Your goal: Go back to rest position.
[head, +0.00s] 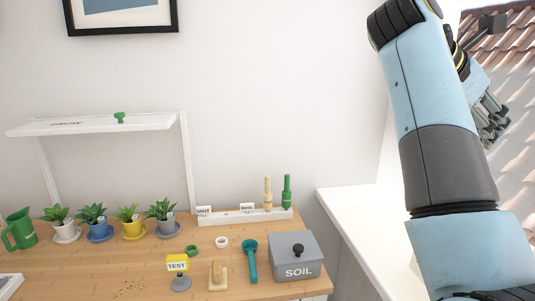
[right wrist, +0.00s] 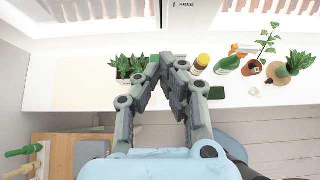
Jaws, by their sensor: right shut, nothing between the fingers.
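My right gripper (head: 490,118) is raised at the upper right of the head view, partly behind my blue and grey right arm. In the right wrist view the right gripper (right wrist: 166,64) has its fingers drawn together, with nothing between them. It is above a white ledge and touches nothing that I can make out. My left gripper is in neither view.
A wooden desk (head: 120,268) holds a watering can (head: 20,230), several potted plants, a TEST sign (head: 178,264), a teal scoop (head: 250,258) and a grey SOIL box (head: 297,255). The white ledge (right wrist: 70,85) carries plants and a yellow-capped jar (right wrist: 199,64).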

